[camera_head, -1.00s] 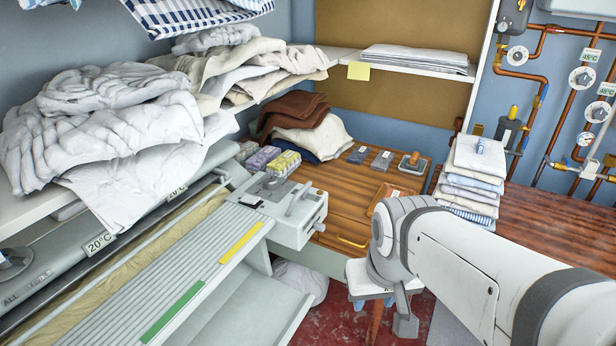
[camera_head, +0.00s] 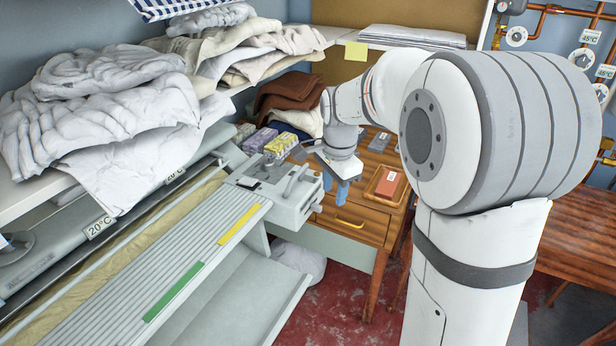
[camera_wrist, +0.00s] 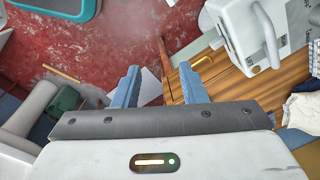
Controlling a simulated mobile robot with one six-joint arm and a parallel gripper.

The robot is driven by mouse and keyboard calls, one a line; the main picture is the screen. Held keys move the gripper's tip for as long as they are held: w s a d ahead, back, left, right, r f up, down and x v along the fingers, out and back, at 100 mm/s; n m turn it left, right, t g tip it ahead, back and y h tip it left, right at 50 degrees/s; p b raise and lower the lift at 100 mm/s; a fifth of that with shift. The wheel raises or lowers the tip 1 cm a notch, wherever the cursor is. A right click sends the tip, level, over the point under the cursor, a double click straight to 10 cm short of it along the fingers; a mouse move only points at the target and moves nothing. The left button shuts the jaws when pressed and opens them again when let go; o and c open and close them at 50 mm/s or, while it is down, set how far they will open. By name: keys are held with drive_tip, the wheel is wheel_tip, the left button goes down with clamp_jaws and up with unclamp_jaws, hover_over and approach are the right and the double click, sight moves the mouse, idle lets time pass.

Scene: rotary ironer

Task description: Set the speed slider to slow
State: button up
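The ironer's pale grey control box (camera_head: 290,208) stands at the right end of its slatted bed in the head view. It has a bar handle (camera_head: 295,180) and small dark parts on top. In the wrist view, the box (camera_wrist: 228,28) is at upper right, with its handle (camera_wrist: 266,36). I cannot make out the speed slider for certain. My gripper (camera_head: 335,186) hangs just right of the box, its blue fingers pointing down. In the wrist view my gripper (camera_wrist: 159,70) is open and empty, with its fingers apart.
A wooden drawer cabinet (camera_head: 352,222) stands behind and right of the box. Yellow and purple packs (camera_head: 281,143) sit behind the box. Piled linen (camera_head: 110,110) covers the shelf at left. The red floor (camera_head: 330,300) is open in front.

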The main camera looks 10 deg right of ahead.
drive_tip(key=w+f+m, duration=0.4)
drive_tip(key=w+m, duration=0.1)
drive_tip(key=w, duration=0.3)
drive_tip(key=m+g, duration=0.1)
drive_tip(key=m, duration=0.5)
hover_over(318, 206)
wheel_tip(318, 206, down, 7)
drive_tip(key=shift+s+r+p, duration=0.1)
drive_tip(key=shift+r+p, duration=0.1)
drive_tip(key=shift+p, duration=0.15)
drive_tip(key=shift+f+m, duration=0.25)
drive_tip(key=shift+m, duration=0.15)
wheel_tip(318, 206, down, 7)
drive_tip(key=shift+f+p, duration=0.2)
drive_tip(key=shift+p, duration=0.1)
drive_tip(key=shift+c, duration=0.6)
clamp_jaws()
